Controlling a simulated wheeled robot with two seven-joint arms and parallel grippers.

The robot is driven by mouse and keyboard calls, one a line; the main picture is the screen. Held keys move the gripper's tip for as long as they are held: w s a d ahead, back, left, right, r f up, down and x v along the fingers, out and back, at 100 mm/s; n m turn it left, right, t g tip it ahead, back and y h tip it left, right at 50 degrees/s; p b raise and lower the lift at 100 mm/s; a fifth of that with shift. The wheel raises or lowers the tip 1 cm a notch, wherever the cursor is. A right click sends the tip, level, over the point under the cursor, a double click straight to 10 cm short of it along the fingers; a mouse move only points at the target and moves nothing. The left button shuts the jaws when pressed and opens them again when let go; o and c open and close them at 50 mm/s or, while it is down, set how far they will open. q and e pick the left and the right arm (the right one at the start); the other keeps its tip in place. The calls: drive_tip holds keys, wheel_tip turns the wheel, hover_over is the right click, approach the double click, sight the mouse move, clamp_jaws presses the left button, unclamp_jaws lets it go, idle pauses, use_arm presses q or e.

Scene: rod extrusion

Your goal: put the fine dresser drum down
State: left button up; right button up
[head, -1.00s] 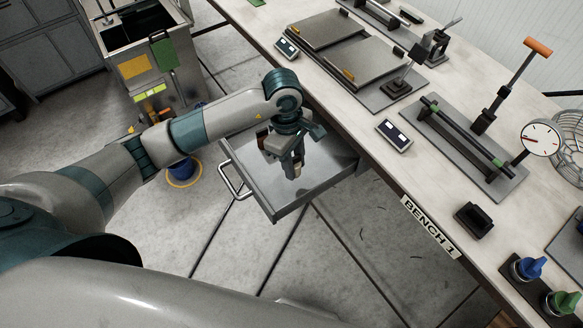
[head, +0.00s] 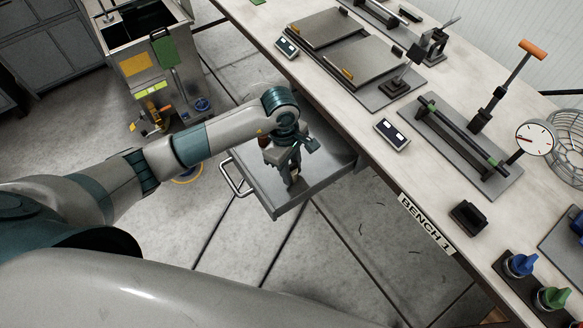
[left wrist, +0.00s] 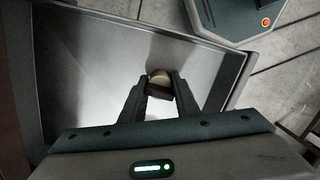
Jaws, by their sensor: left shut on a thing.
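The fine dresser drum (left wrist: 158,76) is a small rounded piece with a tan top, held between the fingertips of my left gripper (left wrist: 160,90) in the left wrist view. In the head view my left gripper (head: 293,182) points down inside the open metal drawer (head: 325,172) below the bench, and its fingers largely hide the drum. The drawer's bare floor and walls also show in the left wrist view (left wrist: 85,60). I cannot tell whether the drum touches the drawer floor. My right gripper is out of view.
The bench (head: 360,150) runs along the right, with a plate fixture (head: 365,65), a small display box (head: 392,134), a rod rig (head: 465,145) and a dial gauge (head: 535,138). A steel sink unit (head: 150,75) stands at the back left. The drawer around my gripper looks otherwise empty.

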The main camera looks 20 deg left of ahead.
use_arm(q)
drive_tip(key=shift+f, duration=0.2)
drive_tip(key=o, duration=1.1)
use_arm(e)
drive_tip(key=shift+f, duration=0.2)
use_arm(q)
drive_tip(key=shift+r, duration=0.2)
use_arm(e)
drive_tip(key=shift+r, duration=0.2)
use_arm(q)
drive_tip(key=shift+r, duration=0.1)
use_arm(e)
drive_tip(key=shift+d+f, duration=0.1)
